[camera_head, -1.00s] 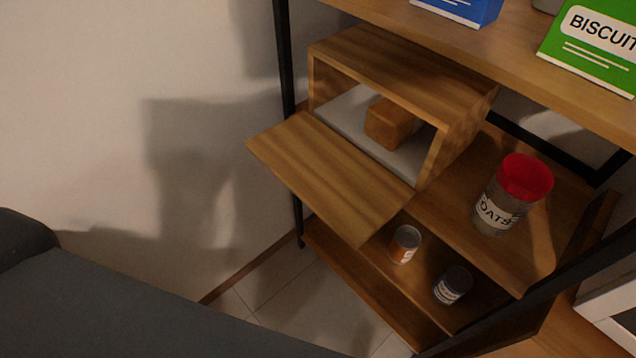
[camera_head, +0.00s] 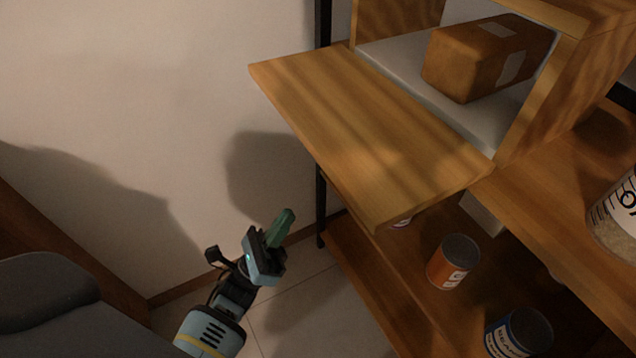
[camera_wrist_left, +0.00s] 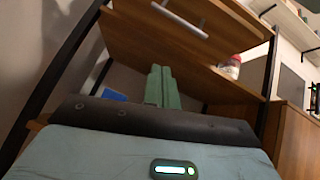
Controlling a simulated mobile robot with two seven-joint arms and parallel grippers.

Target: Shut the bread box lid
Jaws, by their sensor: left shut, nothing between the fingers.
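The wooden bread box (camera_head: 575,85) stands on a shelf at the upper right of the head view. Its lid (camera_head: 375,130) hangs open, lying roughly flat and jutting out from the box front. A brown loaf-like block (camera_head: 480,60) is inside on a pale floor. My left gripper (camera_head: 283,222), with green fingers, is shut and empty, below and left of the lid, apart from it. In the left wrist view, the shut fingers (camera_wrist_left: 161,86) point toward the wooden underside of the lid, where a pale bar handle (camera_wrist_left: 180,18) shows. My right gripper is not in view.
A jar of oats (camera_head: 615,215) stands on the shelf right of the box. An orange-labelled can (camera_head: 453,262) and a blue-labelled can (camera_head: 518,333) are on the lower shelf. A black shelf post (camera_head: 322,120) rises behind the lid. The space left of the lid is open before the wall.

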